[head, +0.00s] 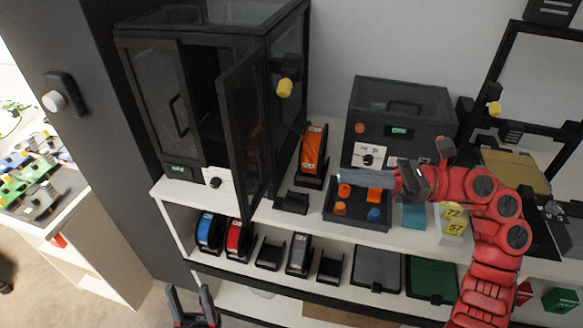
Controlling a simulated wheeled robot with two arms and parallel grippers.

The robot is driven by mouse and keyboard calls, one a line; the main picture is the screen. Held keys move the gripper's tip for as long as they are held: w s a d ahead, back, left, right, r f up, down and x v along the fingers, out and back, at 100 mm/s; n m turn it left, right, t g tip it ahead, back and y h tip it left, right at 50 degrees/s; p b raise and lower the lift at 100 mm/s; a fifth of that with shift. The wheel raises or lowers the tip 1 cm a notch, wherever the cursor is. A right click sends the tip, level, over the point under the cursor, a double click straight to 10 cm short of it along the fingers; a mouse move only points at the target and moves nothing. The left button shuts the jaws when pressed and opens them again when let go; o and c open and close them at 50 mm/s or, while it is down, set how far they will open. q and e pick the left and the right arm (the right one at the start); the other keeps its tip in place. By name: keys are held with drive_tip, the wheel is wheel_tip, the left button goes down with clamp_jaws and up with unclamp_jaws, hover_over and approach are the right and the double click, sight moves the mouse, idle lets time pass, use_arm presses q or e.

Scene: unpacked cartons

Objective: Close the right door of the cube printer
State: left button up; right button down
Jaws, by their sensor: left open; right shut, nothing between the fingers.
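The cube printer (212,36) is a tall black cabinet with dark glass panels, standing on the white shelf at the left. Its left door (160,105) looks shut. Its right door (246,130) stands open, swung outward toward me, with a dark gap between the two doors. My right gripper (342,178) is shut and empty, pointing left above the black tray, to the right of the open door and apart from it. My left gripper (193,303) is open and empty at the bottom edge, low in front of the shelf.
An orange spool (313,150) in a black holder and a small black stand (291,202) sit right of the door. The black tray (352,219) holds orange and blue pieces. A smaller dark machine (400,105) stands behind. A grey pillar (95,130) is left.

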drive_tip(key=w+d+t, duration=0.1)
drive_tip(key=h+p, duration=0.1)
drive_tip(key=p, duration=0.5)
approach(261, 145)
drive_tip(key=w+a+f, duration=0.1)
drive_tip(key=a+f, duration=0.4)
drive_tip(key=a, duration=0.1)
drive_tip(key=shift+w+a+r+b, duration=0.2)
drive_tip(key=shift+a+b, duration=0.05)
drive_tip(key=shift+b, duration=0.05)
drive_tip(key=shift+t, duration=0.3)
